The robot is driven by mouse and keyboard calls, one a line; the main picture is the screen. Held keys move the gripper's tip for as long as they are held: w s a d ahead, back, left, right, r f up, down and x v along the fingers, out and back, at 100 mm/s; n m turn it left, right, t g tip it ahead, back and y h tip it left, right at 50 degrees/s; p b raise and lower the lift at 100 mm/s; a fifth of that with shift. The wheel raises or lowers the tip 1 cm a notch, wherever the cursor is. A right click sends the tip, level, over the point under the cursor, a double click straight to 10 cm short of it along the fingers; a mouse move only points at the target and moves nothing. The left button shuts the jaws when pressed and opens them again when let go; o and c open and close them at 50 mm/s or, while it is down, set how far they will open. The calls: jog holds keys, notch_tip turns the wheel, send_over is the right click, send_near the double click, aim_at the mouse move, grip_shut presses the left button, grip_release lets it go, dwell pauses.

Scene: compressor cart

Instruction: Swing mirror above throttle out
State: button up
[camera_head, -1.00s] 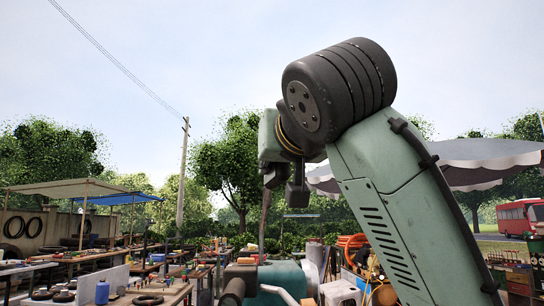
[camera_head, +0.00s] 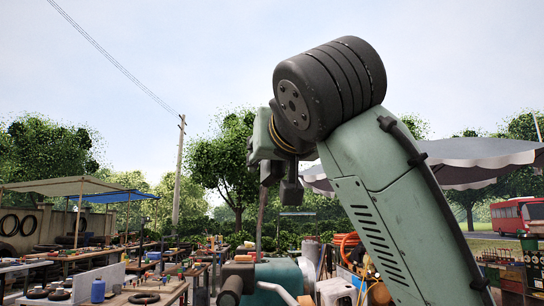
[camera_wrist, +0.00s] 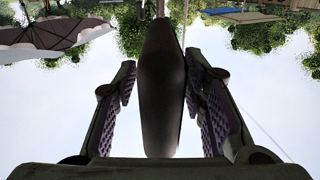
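In the wrist view a long dark rounded body (camera_wrist: 161,95), which looks like the mirror seen from its back or edge, stands between the two fingers of my gripper (camera_wrist: 160,108). The purple-grey pads flank it closely. A narrow strip of sky shows on its left; the right pad is very near, and contact cannot be told. In the head view my gripper (camera_head: 279,180) is high above the green machine (camera_head: 278,273). A thin upright stem (camera_head: 261,222) rises from the machine to behind the gripper, where the mirror is hidden. The throttle cannot be made out.
Work tables with tools and tyres (camera_head: 75,275) stand at the left under awnings. Orange hose coils (camera_head: 347,243) and a pale box (camera_head: 336,291) are right of the machine. A grey parasol (camera_head: 470,160) and a red bus (camera_head: 518,216) are farther right.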

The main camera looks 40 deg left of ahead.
jog(key=v, duration=1.2)
dwell(0.5)
